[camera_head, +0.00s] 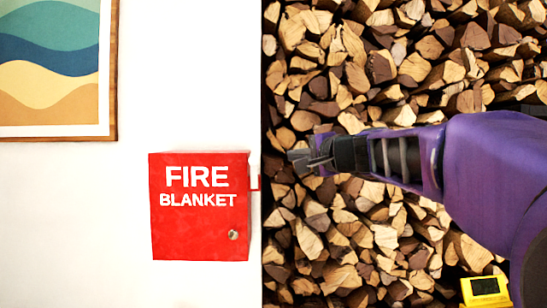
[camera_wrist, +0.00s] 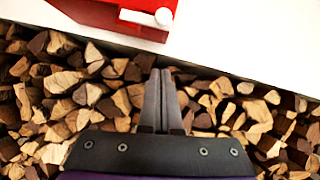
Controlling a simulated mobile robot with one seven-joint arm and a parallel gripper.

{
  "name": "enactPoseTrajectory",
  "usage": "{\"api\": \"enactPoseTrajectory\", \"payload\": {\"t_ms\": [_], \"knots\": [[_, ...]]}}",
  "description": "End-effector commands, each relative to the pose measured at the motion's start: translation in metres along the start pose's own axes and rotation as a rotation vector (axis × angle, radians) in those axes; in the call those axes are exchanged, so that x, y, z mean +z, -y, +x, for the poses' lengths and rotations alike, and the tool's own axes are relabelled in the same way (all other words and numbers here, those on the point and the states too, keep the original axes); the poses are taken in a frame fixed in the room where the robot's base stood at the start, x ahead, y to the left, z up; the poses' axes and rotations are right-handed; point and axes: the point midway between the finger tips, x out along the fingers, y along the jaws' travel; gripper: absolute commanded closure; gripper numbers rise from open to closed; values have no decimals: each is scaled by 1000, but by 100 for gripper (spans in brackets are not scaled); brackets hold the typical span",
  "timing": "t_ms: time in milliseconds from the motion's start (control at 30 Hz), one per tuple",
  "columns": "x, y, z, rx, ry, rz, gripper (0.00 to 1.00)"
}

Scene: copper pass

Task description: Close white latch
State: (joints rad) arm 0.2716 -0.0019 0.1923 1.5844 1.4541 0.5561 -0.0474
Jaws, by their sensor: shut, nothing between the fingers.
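The white latch (camera_wrist: 145,18) shows in the wrist view as a short white bar with a round white end. It is on the red fire blanket box (camera_wrist: 92,12), near its lower right corner there, and the bar lies across the red face. The box (camera_head: 198,208) is on the white wall in the head view. My gripper (camera_head: 300,160) is shut and empty, to the right of the box. In the wrist view its fingertips (camera_wrist: 164,72) are below the latch and apart from it.
Stacked firewood (camera_head: 400,60) fills the right side, behind my arm, beginning just right of the box. A framed picture (camera_head: 50,65) hangs at upper left. A yellow device (camera_head: 486,291) is at lower right. The white wall (camera_head: 75,220) left of the box is bare.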

Motion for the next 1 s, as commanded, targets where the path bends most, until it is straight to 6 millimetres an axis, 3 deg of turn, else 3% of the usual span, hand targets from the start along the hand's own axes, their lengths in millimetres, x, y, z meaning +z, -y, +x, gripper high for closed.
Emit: {"api": "enactPoseTrajectory", "payload": {"t_ms": [467, 700, 1000], "knots": [[0, 1, 89, 1, 2, 3, 100], [30, -1, 78, 0, 1, -1, 100], [38, 0, 74, 0, 1, 1, 100]]}}
